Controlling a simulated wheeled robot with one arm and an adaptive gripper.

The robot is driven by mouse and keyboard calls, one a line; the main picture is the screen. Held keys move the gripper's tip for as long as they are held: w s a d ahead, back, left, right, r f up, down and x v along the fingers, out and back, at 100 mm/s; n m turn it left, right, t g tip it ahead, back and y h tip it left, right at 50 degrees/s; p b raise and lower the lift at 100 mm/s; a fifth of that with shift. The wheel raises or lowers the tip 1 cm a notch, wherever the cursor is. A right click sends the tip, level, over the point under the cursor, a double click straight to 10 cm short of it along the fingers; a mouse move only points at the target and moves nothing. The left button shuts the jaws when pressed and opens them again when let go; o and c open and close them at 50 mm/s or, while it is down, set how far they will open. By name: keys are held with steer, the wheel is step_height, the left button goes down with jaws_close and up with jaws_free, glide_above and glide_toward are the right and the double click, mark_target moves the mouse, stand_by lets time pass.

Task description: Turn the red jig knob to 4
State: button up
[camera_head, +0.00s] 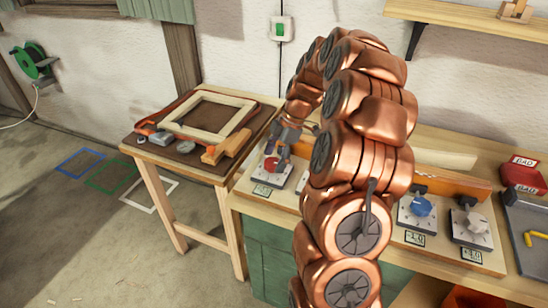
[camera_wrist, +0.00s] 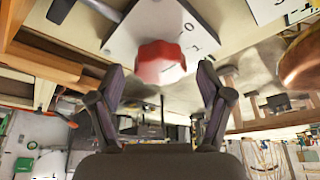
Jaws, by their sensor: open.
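The red jig knob (camera_head: 270,164) sits on a white dial plate (camera_head: 277,179) at the left end of the workbench. In the wrist view the red knob (camera_wrist: 159,62) shows between and just beyond my fingertips, on its white plate (camera_wrist: 185,30) with a few dark marks. I cannot read which number the knob points to. My gripper (camera_head: 280,152) is at the knob in the head view, partly covering it. In the wrist view my gripper (camera_wrist: 162,80) is open, with one finger on each side of the knob and no clear contact.
A blue knob (camera_head: 421,206) and a grey knob (camera_head: 475,221) sit on plates further right. A small table (camera_head: 137,143) with a wooden frame (camera_head: 205,115) stands left of the bench. Red bins (camera_head: 522,174) are at the far right. My copper arm hides the bench's middle.

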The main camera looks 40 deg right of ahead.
steer(key=shift+a+f, duration=0.1)
steer(key=shift+f, duration=0.15)
steer(key=shift+c, duration=0.3)
steer(key=c, duration=1.1)
steer(key=shift+f+b, duration=0.1)
steer(key=shift+b, duration=0.3)
